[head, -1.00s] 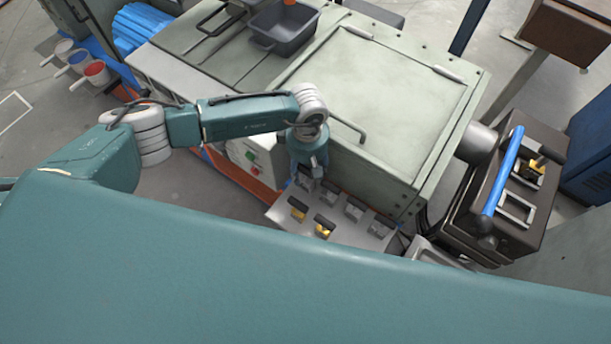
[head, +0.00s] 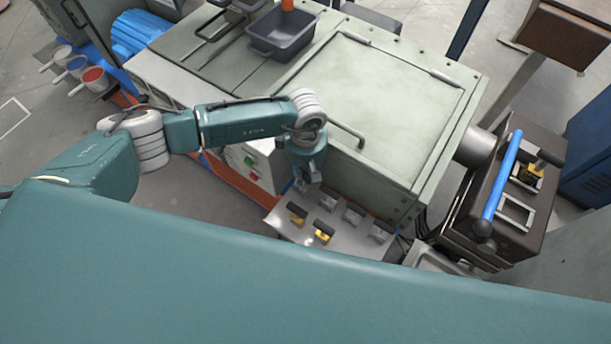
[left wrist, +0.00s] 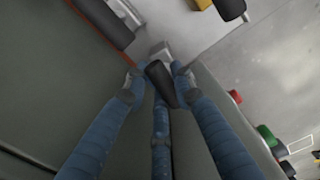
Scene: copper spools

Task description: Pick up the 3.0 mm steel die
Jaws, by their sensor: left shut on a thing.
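My left gripper (head: 303,180) is at the upper left end of the die stand (head: 350,243) in the head view. It is shut on a die with a black handle (left wrist: 161,85), seen between the blue fingers in the left wrist view. A grey metal part (left wrist: 160,51) shows just past the handle. No size marking is readable, and I cannot tell whether the die is clear of the stand. Other grey dies (head: 354,213) and two yellow-bodied dies (head: 322,236), all black-handled, stand on it. My right gripper is not in view.
The big green machine (head: 375,105) stands right behind the stand, with a bar handle (head: 347,134) near my wrist. A dark machine with a blue bar (head: 503,172) is at the right. A grey bin (head: 283,37) sits on the machine top. Open floor lies left.

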